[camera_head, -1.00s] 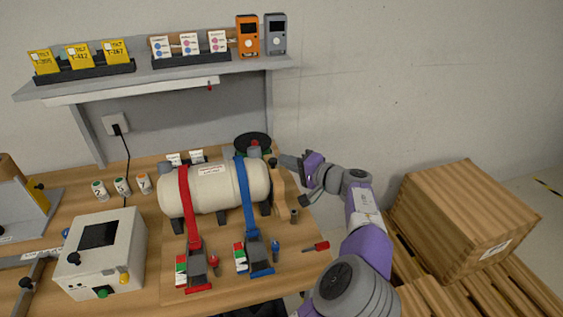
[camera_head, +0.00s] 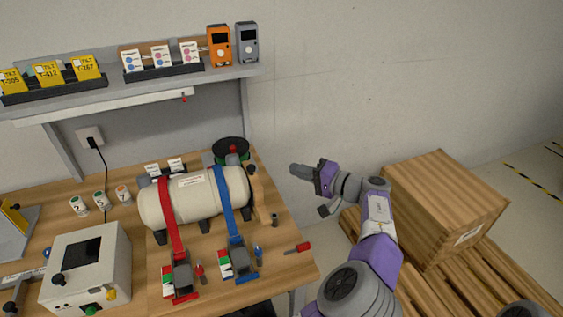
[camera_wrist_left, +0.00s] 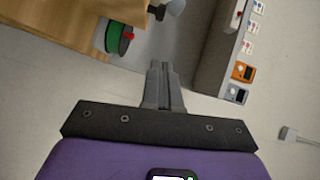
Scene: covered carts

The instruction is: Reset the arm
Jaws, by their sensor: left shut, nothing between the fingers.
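My left gripper (camera_head: 294,169) is in the air to the right of the workbench's right edge, in front of the bare wall. Its arm rises from the bottom of the head view. In the left wrist view the fingers (camera_wrist_left: 163,82) are closed together with nothing between them. My right gripper is not in view.
The workbench (camera_head: 290,266) holds a cream tank (camera_head: 190,205) under red and blue straps, a grey box (camera_head: 85,270), a screwdriver (camera_head: 298,248) and a green-black spool (camera_head: 231,151). A shelf (camera_head: 130,92) hangs above. A wooden crate (camera_head: 440,205) stands right of my arm.

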